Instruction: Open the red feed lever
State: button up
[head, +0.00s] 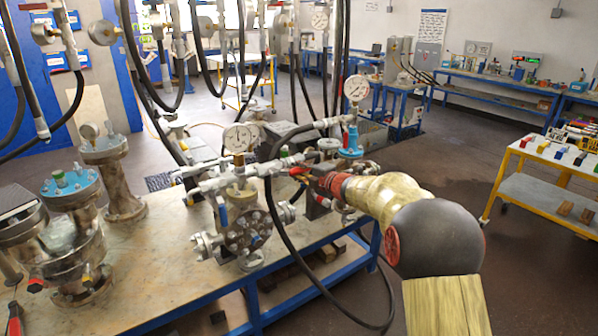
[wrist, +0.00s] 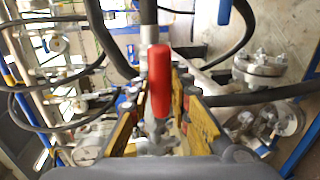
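The red feed lever (wrist: 159,82) stands out in the middle of the wrist view, its rounded end toward the camera. My gripper (wrist: 160,78) has one yellow-and-dark finger on each side of the lever, with narrow gaps showing; it looks open around the lever, not closed on it. In the head view the red lever (head: 299,171) is a small patch on the grey pipework, just left of my gripper (head: 308,178). My arm comes in from the lower right and partly hides the pipework there. Exact contact is too small to tell.
Flanged vessels (head: 72,228) and pressure gauges (head: 357,88) crowd the workbench (head: 165,262). Black hoses (head: 283,232) hang and loop close to the lever and my arm. A blue-flanged valve (head: 350,144) stands behind my wrist. Open floor (head: 440,155) lies to the right.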

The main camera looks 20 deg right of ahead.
jog(key=o, duration=0.4)
jog(key=v, duration=1.2)
dwell(0.3)
